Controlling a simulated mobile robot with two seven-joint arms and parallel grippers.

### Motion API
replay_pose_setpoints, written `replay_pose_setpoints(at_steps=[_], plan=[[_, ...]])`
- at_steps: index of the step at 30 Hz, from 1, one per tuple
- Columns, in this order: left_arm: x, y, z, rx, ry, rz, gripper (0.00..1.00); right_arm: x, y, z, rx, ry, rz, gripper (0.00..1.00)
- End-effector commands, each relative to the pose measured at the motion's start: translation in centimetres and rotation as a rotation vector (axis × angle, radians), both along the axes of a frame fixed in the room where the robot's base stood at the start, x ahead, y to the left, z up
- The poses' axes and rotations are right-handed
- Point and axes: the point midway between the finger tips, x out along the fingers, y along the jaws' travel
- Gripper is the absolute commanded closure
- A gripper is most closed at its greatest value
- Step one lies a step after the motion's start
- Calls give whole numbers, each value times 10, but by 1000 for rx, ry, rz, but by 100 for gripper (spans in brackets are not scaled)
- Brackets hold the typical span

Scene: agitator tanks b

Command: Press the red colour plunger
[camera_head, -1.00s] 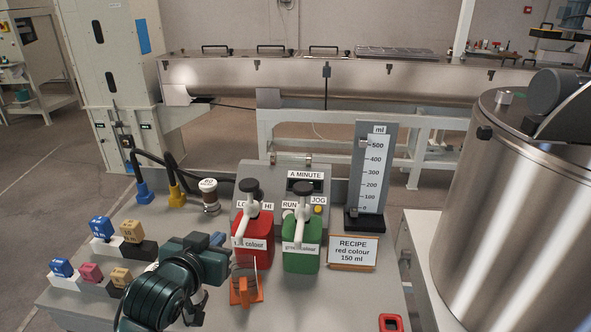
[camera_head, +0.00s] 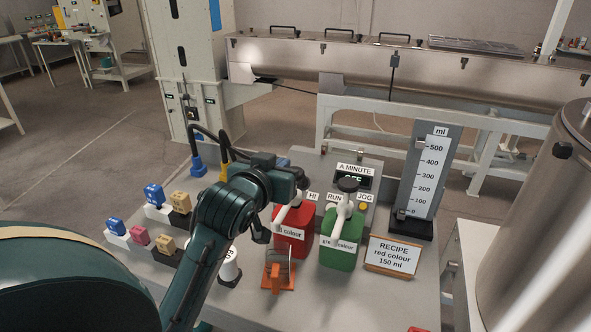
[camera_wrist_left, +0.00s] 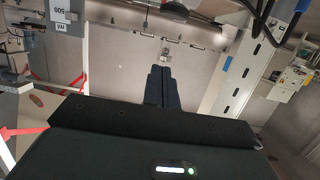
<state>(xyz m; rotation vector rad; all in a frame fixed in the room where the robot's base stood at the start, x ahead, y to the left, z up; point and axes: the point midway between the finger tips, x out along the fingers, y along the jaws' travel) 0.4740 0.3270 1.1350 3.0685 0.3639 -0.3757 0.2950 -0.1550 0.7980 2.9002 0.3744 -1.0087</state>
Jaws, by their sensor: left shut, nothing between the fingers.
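The red colour bottle (camera_head: 296,234) stands on the bench in the head view, with a white spout (camera_head: 293,207) angled to the lower left. Its black plunger knob is hidden behind my left gripper (camera_head: 283,163), which covers the space just above the bottle. The left gripper is shut with nothing in it; its closed dark fingers (camera_wrist_left: 158,86) show in the left wrist view, pointing away. I cannot tell whether it touches the plunger. The green colour bottle (camera_head: 341,246) with its black knob (camera_head: 348,186) stands just to the right. My right gripper is not in view.
An orange stand (camera_head: 279,278) sits in front of the red bottle. A recipe sign (camera_head: 393,256) and an ml gauge (camera_head: 425,175) are to the right. Small coloured blocks (camera_head: 153,194) stand at left. A large steel tank (camera_head: 540,230) fills the right side.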

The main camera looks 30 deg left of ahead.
Motion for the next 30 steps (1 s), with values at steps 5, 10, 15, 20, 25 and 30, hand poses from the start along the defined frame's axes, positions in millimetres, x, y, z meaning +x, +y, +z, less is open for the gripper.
replay_pose_setpoints(at_steps=[5, 10, 15, 20, 25, 30], plan=[[34, 8, -7, 2, 2, 0, 100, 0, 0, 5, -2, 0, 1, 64], [69, 17, -16, 0, 1, 1, 100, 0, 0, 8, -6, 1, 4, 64], [80, 19, -39, -1, 7, 0, 100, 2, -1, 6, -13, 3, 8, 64], [80, 19, -55, 0, 3, 0, 100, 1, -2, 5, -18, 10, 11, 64], [80, 19, -61, 0, 2, 0, 100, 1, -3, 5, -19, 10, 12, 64], [80, 19, -62, 0, 1, 0, 100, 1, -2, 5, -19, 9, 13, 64]])
